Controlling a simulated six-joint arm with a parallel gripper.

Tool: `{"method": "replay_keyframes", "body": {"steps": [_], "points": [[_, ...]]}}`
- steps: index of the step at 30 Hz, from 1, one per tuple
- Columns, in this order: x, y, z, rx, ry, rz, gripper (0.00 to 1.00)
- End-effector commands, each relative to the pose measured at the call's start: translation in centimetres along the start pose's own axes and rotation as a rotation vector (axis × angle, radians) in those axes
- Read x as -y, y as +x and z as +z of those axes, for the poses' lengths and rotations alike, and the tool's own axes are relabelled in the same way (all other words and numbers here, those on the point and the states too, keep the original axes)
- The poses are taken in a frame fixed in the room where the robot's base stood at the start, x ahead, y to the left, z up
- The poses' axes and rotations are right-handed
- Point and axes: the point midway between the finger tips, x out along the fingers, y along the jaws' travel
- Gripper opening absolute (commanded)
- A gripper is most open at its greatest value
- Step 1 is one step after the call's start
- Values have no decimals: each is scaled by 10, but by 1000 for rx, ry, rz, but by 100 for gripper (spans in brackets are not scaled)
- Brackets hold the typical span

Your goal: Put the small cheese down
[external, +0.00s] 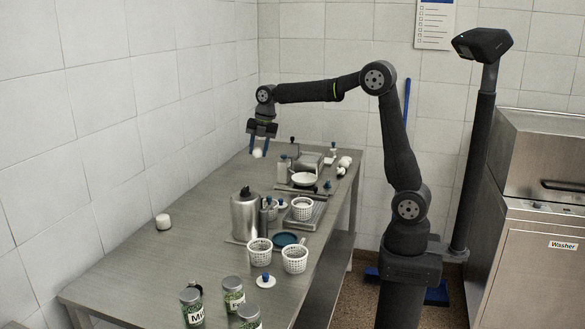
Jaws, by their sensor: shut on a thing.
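My gripper (261,141) points down above the far end of the steel table (190,258). It is shut on a small white rounded thing, which I take to be the small cheese (257,153).
A white cylinder (163,221) stands alone at the left edge. A steel canister (245,215) stands mid-table. Several lidded jars (192,306) are at the front. The left table strip is mostly clear.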

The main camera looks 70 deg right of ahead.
Motion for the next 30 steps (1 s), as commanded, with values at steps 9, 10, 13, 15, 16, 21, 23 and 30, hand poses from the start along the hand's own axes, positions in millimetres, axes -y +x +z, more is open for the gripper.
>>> {"method": "replay_keyframes", "body": {"steps": [9, 10, 13, 15, 16, 21, 23, 30], "points": [[-54, 13, -148, -86, -411, 7, 15], [-56, 13, -162, -93, -445, 8, 15], [-62, 15, -200, -115, -547, 11, 15], [-65, 15, -222, -127, -604, 13, 15], [-66, 16, -231, -132, -627, 14, 15], [-67, 16, -268, -153, -721, 17, 15], [-67, 16, -279, -159, -750, 18, 15], [-59, 51, -290, -167, -780, 15, 15]]}}
